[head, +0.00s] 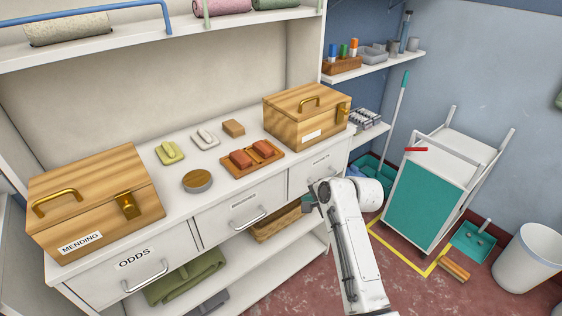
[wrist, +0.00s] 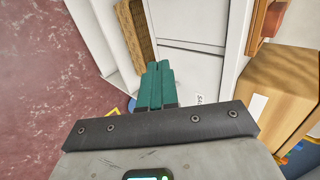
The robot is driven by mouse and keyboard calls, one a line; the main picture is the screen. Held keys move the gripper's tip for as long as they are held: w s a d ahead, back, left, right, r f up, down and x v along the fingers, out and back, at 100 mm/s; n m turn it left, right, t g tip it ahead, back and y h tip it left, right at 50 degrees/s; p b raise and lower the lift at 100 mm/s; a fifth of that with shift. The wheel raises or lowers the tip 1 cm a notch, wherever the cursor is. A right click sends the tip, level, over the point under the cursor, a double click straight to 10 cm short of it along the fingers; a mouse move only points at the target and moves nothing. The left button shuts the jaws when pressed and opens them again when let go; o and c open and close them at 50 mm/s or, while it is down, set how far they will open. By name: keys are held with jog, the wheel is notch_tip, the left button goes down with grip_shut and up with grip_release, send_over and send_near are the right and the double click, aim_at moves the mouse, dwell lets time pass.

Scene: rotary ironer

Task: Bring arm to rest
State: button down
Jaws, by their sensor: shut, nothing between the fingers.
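My arm, white, reaches up from the bottom of the head view and bends near the right end of the counter. My gripper (wrist: 158,68) shows in the wrist view as two teal fingers pressed together with nothing between them. In the head view only a small dark part of it shows beside the wrist, in front of the right-hand drawer (head: 318,168). The fingers point towards the white drawer fronts and the wicker basket (wrist: 138,35) on the shelf below. I cannot tell the exact gap to the drawers.
The counter (head: 215,208) holds a MENDING box (head: 95,190), another wooden box (head: 300,125), a tray of reddish blocks (head: 250,172) and small items. A teal-panelled cart (head: 428,205), a dustpan (head: 475,243) and a white bin (head: 527,257) stand right. Reddish floor (head: 395,285) shows between arm and bin.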

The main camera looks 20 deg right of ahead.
jog(key=s+f+n+g+h, duration=0.15)
jog(key=s+f+n, duration=0.35)
jog(key=s, duration=0.6)
jog(key=s+f+n+g+h, duration=0.1)
jog(key=s+f+n+g, duration=0.2)
jog(key=s, duration=3)
jog(key=n+g, duration=0.3)
jog(key=n, duration=0.3)
jog(key=shift+a+h, duration=0.2)
jog(key=shift+h, duration=0.15)
jog(key=shift+a+g, duration=0.1)
jog(key=shift+g, duration=0.15)
